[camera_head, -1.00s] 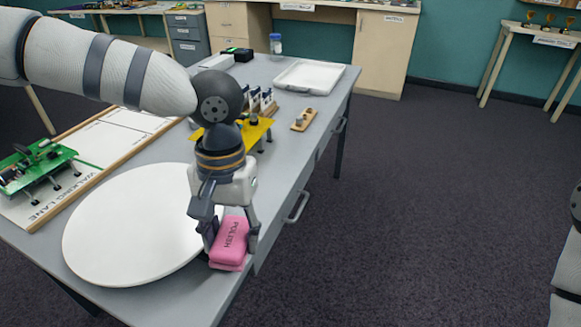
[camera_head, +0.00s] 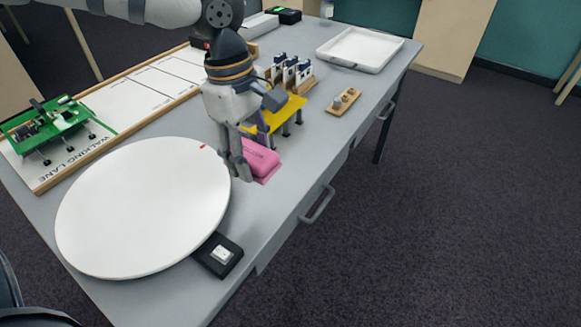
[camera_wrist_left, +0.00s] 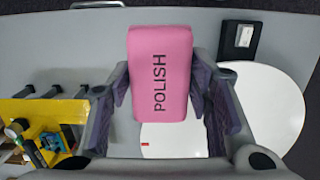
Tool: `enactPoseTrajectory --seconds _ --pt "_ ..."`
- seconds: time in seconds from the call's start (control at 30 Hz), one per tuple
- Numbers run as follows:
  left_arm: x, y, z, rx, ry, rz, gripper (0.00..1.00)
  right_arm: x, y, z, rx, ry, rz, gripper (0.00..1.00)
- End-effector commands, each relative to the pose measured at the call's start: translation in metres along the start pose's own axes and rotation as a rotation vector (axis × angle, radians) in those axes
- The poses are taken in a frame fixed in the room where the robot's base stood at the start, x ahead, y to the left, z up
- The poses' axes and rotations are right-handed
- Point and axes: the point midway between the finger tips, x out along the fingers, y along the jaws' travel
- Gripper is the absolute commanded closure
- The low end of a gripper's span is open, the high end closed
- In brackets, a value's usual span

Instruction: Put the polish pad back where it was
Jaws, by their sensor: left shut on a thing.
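The polish pad is a pink block (camera_head: 262,158), marked POLISH in the left wrist view (camera_wrist_left: 160,72). My left gripper (camera_head: 244,160) is shut on it, with a finger on each side in the left wrist view. In the head view the pad is over the grey table (camera_head: 275,213), between the white round disc (camera_head: 140,215) and the yellow-topped legged model (camera_head: 280,113). I cannot tell whether its underside touches the table. The fingers hide part of the pad's left side. My right gripper is not in view.
A black box with a white switch (camera_head: 222,254) sits at the disc's front right edge. The green legged model (camera_head: 48,125) stands on the walking lane board (camera_head: 150,99). A small wooden holder (camera_head: 343,101) and a white tray (camera_head: 360,47) are farther back.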

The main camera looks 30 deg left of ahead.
Motion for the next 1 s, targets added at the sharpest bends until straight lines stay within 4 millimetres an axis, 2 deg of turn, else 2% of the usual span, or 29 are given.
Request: enactPoseTrajectory --seconds 0.03,0.17,0.3,0.4,0.57,0.77,1.0 --pt "0.018 0.012 -0.001 -0.002 0.0 -0.022 0.8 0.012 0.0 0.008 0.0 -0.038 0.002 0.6" --pt "0.033 0.044 0.001 -0.001 0.0 -0.018 0.8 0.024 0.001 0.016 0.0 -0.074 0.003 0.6" --pt "0.059 0.065 0.0 0.0 0.0 -0.016 0.8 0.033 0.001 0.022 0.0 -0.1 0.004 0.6" --pt "0.069 0.076 -0.001 0.002 0.0 -0.011 0.8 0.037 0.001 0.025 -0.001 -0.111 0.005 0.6" --pt "0.079 0.086 -0.001 0.002 0.0 -0.008 0.8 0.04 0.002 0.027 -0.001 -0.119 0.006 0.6" --pt "0.111 0.089 -0.004 0.004 0.0 -0.006 0.8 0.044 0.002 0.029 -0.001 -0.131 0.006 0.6" --pt "0.111 0.09 -0.004 0.004 -0.001 -0.002 0.8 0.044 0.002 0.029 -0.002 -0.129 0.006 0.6"
